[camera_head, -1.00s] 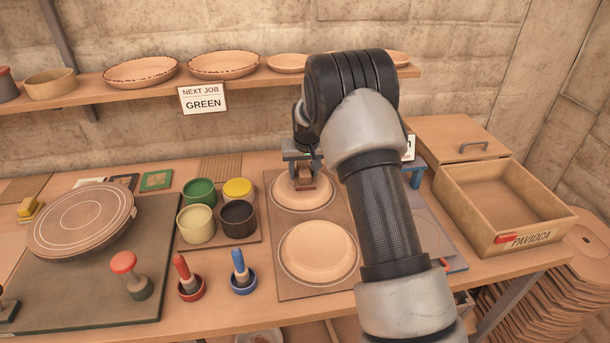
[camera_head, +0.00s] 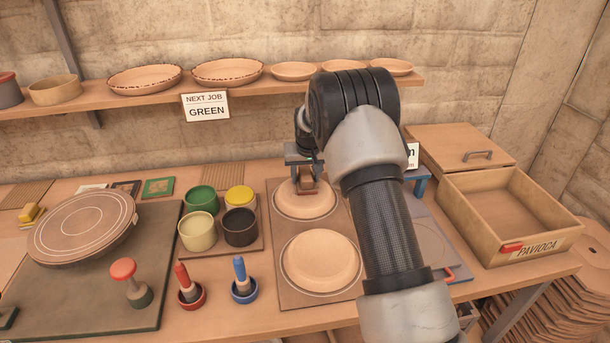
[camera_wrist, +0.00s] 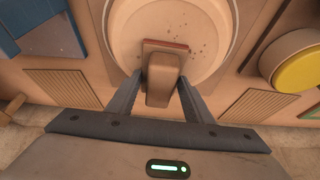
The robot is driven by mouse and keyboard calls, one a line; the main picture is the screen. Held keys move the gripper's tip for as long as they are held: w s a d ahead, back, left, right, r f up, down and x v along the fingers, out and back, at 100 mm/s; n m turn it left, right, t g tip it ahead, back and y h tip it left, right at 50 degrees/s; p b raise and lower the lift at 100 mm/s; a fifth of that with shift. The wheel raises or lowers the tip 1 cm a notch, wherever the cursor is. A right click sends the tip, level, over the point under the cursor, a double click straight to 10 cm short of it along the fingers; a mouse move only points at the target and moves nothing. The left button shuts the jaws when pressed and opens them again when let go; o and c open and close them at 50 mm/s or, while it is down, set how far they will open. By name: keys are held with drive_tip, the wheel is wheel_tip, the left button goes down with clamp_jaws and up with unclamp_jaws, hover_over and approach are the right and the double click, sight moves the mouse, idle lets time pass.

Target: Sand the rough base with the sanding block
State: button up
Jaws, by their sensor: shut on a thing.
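My gripper (camera_head: 305,172) is shut on the sanding block (camera_wrist: 163,75), a brown wooden block with a reddish pad along its far edge. The block is over the upturned base of the far clay plate (camera_head: 304,203). In the wrist view this plate (camera_wrist: 205,25) shows small dark specks on its base, right of the block. The block appears to be at the base surface; I cannot tell whether it touches. A second plate (camera_head: 321,260), also upside down, lies nearer on the same board, and its base looks smooth from here.
Paint pots, a green one (camera_head: 201,199) among them, stand left of the plate board (camera_head: 287,298). Red (camera_head: 189,285) and blue (camera_head: 242,278) handled tools stand in front. A wooden box (camera_head: 513,215) is at right. A shelf (camera_head: 140,97) with plates runs behind.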

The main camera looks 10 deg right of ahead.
sight(308, 185)
drive_tip(key=shift+s+b, duration=0.55)
drive_tip(key=shift+s, duration=1.7)
drive_tip(key=shift+s+b, duration=0.55)
drive_tip(key=shift+s, duration=0.95)
drive_tip(key=shift+a, duration=0.7)
drive_tip(key=shift+w+f+p, duration=0.1)
drive_tip(key=shift+w+p, duration=0.25)
drive_tip(key=shift+w, duration=2.65)
drive_tip(key=shift+w+p, duration=0.4)
drive_tip(key=shift+w, duration=1.1)
drive_tip(key=shift+r, duration=0.2)
drive_tip(key=shift+s+f+b, duration=0.2)
drive_tip(key=shift+s+b, duration=0.6)
drive_tip(key=shift+s, duration=0.9)
drive_tip(key=shift+s+f+b, duration=0.15)
drive_tip(key=shift+s+b, duration=0.6)
drive_tip(key=shift+s, duration=0.9)
drive_tip(key=shift+s+r+b, duration=0.1)
drive_tip(key=shift+s+b, duration=0.2)
drive_tip(key=shift+s, duration=0.95)
